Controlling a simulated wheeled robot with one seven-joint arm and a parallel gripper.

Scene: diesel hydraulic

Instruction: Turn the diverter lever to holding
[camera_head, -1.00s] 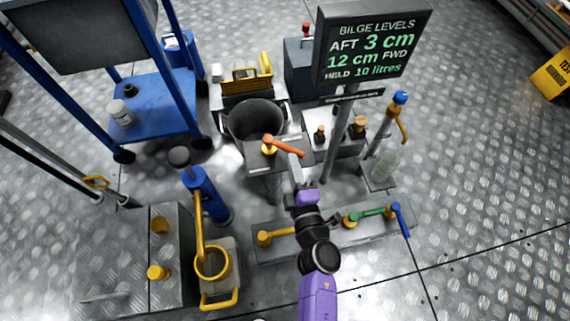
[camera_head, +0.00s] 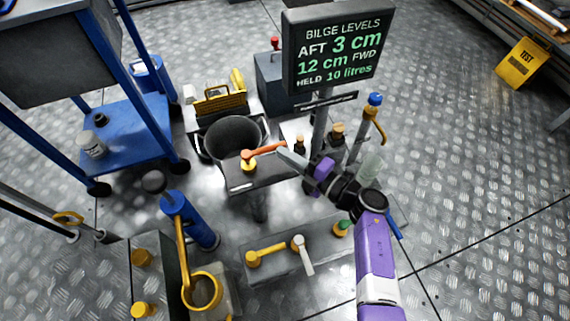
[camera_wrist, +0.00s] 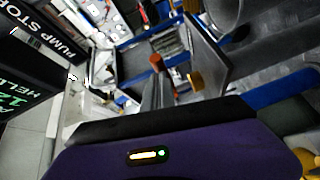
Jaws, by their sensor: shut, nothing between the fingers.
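The diverter lever (camera_head: 264,153) is an orange handle on a yellow hub, on top of a grey stand (camera_head: 262,178) beside the dark round bin. In the head view its free end points right and slightly up. My gripper (camera_head: 285,155) is shut and empty, with its grey fingertips close to the lever's free end. I cannot tell whether they touch it. In the wrist view, an orange-brown tip (camera_wrist: 156,62) and a yellow knob (camera_wrist: 195,80) show beyond my purple gripper body. The holding mark is not readable.
The bilge level display (camera_head: 338,48) stands on a post behind my arm. A dark bin (camera_head: 232,137) is behind the stand. A valve row with a yellow handle (camera_head: 266,252) and a white handle (camera_head: 304,256) is in front. A blue cart (camera_head: 122,130) stands left.

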